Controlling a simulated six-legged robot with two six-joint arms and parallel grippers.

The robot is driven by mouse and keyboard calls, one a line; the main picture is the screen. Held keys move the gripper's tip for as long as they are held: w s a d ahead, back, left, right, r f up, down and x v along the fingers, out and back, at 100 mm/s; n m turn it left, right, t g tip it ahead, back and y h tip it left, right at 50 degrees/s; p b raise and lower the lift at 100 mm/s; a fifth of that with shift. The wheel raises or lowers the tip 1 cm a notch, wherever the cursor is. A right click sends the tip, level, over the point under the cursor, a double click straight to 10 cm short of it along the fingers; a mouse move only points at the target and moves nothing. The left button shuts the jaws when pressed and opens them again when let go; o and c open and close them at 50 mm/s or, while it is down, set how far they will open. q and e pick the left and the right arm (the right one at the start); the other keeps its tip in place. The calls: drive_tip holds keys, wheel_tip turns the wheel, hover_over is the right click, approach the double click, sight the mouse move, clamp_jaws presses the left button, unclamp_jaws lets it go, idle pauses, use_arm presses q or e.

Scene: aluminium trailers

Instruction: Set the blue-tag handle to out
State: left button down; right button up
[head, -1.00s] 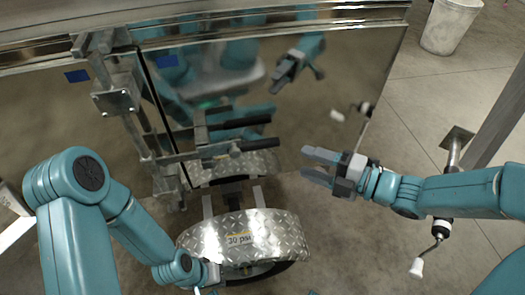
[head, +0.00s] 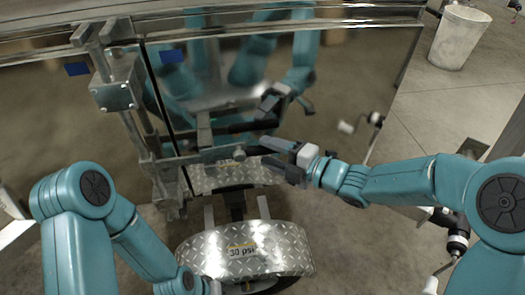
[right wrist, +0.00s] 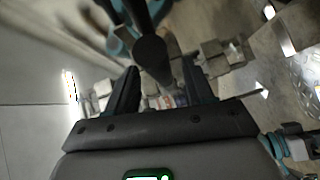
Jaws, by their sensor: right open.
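The blue tag (head: 77,69) is on the shiny trailer wall left of the upright lock rod; a second blue patch (head: 172,56) shows on the panel right of it, perhaps a reflection. The handle (head: 205,157) is a metal bar reaching right from the rod, its outer end at my right gripper. My right gripper (head: 268,152) is open, its fingers at the handle's end. In the right wrist view, the handle's dark round grip (right wrist: 152,50) shows between the open fingers (right wrist: 160,68); contact is unclear. My left gripper (head: 212,287) is low at the bottom edge, mostly hidden.
A diamond-plate fender marked 30 psi (head: 250,250) stands below the handle. A crank jack (head: 455,245) is at the right, partly behind my right arm. A white bucket (head: 460,37) stands far right on open concrete floor.

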drive_tip(key=shift+x, duration=1.4)
clamp_jaws()
